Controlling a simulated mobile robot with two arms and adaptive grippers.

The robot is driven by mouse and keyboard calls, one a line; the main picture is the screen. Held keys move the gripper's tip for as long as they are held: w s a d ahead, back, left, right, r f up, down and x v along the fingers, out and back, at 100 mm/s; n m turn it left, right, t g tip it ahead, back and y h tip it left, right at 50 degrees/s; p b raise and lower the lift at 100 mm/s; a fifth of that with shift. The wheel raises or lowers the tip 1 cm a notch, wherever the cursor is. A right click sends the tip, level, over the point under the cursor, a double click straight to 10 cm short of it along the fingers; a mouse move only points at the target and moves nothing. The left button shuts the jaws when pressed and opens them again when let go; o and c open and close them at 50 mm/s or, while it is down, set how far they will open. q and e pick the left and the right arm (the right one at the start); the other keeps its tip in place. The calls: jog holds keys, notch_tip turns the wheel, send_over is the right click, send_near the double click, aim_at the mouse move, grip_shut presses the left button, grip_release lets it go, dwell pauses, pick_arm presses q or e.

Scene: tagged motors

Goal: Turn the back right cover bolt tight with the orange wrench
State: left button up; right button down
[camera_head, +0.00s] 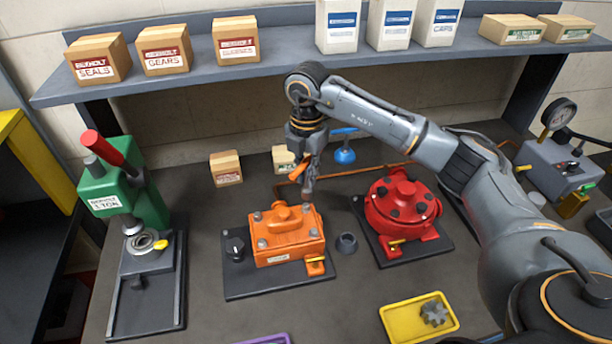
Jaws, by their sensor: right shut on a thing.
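The orange motor (285,236) sits on a dark base plate (240,285) in the middle of the bench. Grey cover bolts show at its front corners and back left. My right gripper (308,172) points down above the motor's back right corner and is shut on the orange wrench (298,172). Only part of the wrench shows beside the fingers. The tool's lower end is close over the back right cover bolt, which is mostly hidden; I cannot tell whether they touch. My left gripper is not in view.
A red motor (402,204) stands to the right, with a small dark cup (347,244) between the motors. A green press (125,190) stands at left. A yellow tray (392,325) holds a grey gear (434,313). Small boxes (225,168) stand behind.

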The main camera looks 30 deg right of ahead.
jog(key=shift+s+a+n, duration=0.1)
jog(key=shift+n, duration=0.7)
jog(key=shift+f+n+b, duration=0.1)
jog(key=shift+n+b, duration=0.2)
jog(key=shift+n, duration=0.3)
jog(key=n, duration=0.1)
jog(key=n+b, duration=0.1)
jog(key=shift+f+n, duration=0.25)
jog(key=shift+n, duration=0.15)
jog(key=n+b, duration=0.1)
jog(key=n, duration=0.1)
jog(key=shift+f+n, duration=0.15)
jog(key=shift+n, duration=0.15)
jog(key=n, duration=0.1)
jog(key=n+b, duration=0.1)
jog(key=n, duration=0.1)
jog(key=n+b, duration=0.1)
jog(key=n, duration=0.1)
jog(key=shift+f, duration=0.25)
jog(key=shift+f+n+b, duration=0.1)
jog(key=shift+n+b, duration=0.4)
jog(key=shift+n, duration=0.7)
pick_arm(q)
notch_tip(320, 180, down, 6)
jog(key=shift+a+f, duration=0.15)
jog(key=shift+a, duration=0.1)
pick_arm(e)
jog(key=shift+n, duration=0.7)
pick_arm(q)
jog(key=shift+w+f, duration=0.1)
